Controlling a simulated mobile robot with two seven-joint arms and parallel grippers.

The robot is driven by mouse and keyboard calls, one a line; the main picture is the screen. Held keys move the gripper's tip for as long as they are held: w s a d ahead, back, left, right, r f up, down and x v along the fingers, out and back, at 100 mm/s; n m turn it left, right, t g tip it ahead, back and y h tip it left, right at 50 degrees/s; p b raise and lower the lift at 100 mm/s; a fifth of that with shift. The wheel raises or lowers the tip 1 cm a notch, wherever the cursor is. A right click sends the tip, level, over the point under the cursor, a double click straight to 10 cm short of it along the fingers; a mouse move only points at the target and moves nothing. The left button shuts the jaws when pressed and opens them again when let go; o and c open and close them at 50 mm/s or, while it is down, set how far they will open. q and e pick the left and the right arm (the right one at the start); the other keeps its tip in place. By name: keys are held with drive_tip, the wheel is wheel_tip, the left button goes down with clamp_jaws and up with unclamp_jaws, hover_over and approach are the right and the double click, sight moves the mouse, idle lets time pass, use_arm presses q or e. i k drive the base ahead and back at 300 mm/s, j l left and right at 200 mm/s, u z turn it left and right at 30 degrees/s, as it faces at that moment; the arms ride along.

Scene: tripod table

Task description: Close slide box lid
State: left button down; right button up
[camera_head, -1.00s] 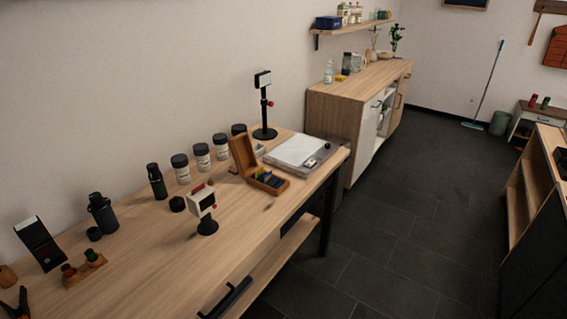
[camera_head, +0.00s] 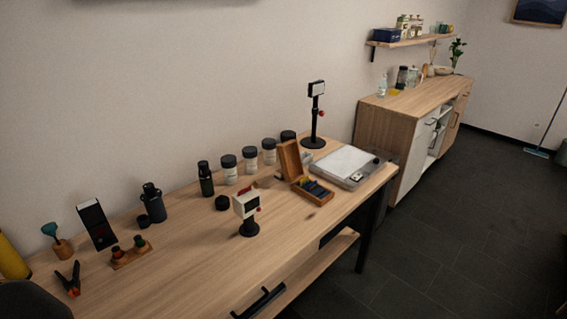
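The slide box (camera_head: 319,194) is a small wooden box on the far right part of the wooden table. Its lid (camera_head: 290,160) stands open, roughly upright, at the box's left side. Dark blue and yellowish pieces show inside the box. Neither of my grippers shows in the head view, so nothing is seen touching the box or the lid.
A light flat-topped device (camera_head: 345,166) sits right of the box. A black stand (camera_head: 314,130) rises behind it. Several dark-lidded jars (camera_head: 249,158) line the back. A small white-headed tripod (camera_head: 247,208) stands front left of the box. The table front (camera_head: 200,270) is mostly clear.

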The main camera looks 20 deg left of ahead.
sight(291, 161)
drive_tip(key=i+l+u, duration=0.15)
drive_tip(key=u, duration=0.25)
drive_tip(key=i+l+u, duration=0.2)
drive_tip(key=u, duration=0.25)
drive_tip(key=i+l+u, duration=0.2)
drive_tip(key=i+l, duration=0.2)
drive_tip(key=l, duration=0.2)
drive_tip(key=i+l+u, duration=0.1)
drive_tip(key=l, duration=0.2)
drive_tip(key=i+l, duration=0.15)
drive_tip(key=l, duration=0.15)
drive_tip(key=i+l, duration=0.35)
drive_tip(key=l, duration=0.25)
